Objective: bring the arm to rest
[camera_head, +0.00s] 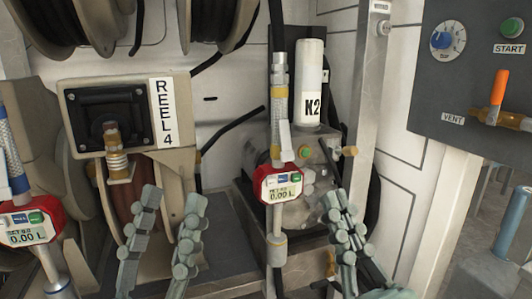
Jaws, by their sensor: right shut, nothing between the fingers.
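My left gripper (172,200) is at the lower middle-left, in front of the grey ledge below the REEL 4 box (126,113). Its two grey-green fingers stand apart with nothing seen between them, so it is open. My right gripper (338,205) is at the lower middle-right, in front of the K2 pump (308,215). Its fingers lie together and are shut, with nothing held. The arms behind both grippers are mostly cut off by the bottom edge.
A metered dispensing handle (282,187) reading 0.00 L hangs between my grippers. Another red meter (32,228) is at the far left. A white K2 canister (312,85) stands behind. A control panel (470,75) with an orange VENT lever (497,88) is at the right.

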